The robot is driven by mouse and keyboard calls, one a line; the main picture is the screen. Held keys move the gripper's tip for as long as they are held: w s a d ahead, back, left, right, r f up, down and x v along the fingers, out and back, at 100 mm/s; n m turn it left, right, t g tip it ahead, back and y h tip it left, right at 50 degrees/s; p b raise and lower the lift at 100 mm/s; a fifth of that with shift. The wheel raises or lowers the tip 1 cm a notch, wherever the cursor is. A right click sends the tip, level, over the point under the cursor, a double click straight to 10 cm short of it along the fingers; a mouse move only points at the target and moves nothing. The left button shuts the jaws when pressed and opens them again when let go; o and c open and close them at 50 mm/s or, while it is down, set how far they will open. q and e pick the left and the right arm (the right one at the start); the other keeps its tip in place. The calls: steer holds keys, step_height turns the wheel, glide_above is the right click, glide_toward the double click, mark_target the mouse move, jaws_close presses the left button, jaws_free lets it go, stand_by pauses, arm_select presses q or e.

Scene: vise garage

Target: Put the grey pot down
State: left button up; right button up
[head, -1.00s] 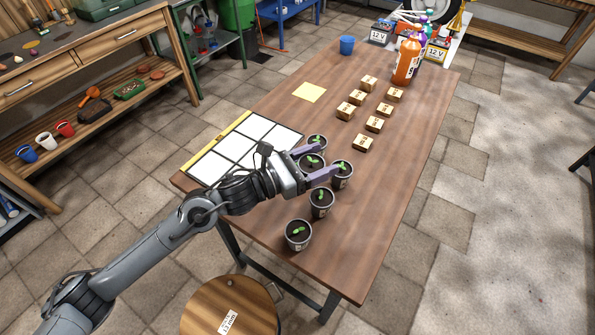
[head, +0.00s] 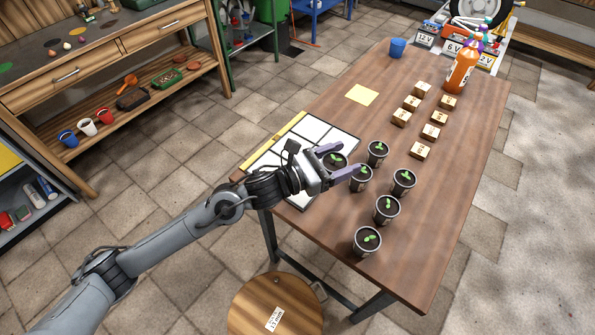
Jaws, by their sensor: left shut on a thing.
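My left gripper (head: 338,162) is shut on a grey pot (head: 334,166) with dark soil and a green sprout. The held pot is at the right edge of the white-panelled board (head: 286,153) on the table. I cannot tell if its base touches anything. Another grey pot (head: 361,184) stands just right of the near finger. More grey pots with sprouts stand further right: one at the back (head: 377,154), one at the right (head: 403,184), one nearer (head: 386,211) and the nearest (head: 367,244). My right gripper is not in view.
Several small wooden blocks (head: 420,151), a yellow sheet (head: 362,95), a blue cup (head: 397,48) and an orange bottle (head: 461,71) are on the table (head: 455,190). A round stool (head: 262,305) stands at the near edge. The board's visible panels are empty.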

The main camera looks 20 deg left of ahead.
mark_target(326, 161)
arm_select(q)
steer(key=a+f, duration=0.2)
steer(key=a, duration=0.1)
steer(key=shift+w+a+f, duration=0.2)
steer(key=shift+w+a+f+p, duration=0.1)
steer(key=shift+a+f, duration=0.8)
steer(key=shift+f, duration=0.25)
steer(key=shift+s+a+f+p, duration=0.1)
steer(key=shift+a+f+p, duration=0.05)
steer(key=shift+a+f, duration=0.9)
steer(key=shift+w+a+f+p, duration=0.1)
steer(key=shift+a+f, duration=0.65)
steer(key=shift+f, duration=0.55)
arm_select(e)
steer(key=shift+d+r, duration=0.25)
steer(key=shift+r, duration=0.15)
arm_select(q)
steer(key=shift+f, duration=0.15)
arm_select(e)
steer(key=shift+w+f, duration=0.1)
arm_select(q)
steer(key=shift+f+b, duration=0.15)
steer(key=shift+b, duration=0.2)
steer(key=o, duration=1.1)
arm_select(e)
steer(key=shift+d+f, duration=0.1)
arm_select(q)
steer(key=shift+r, duration=0.2)
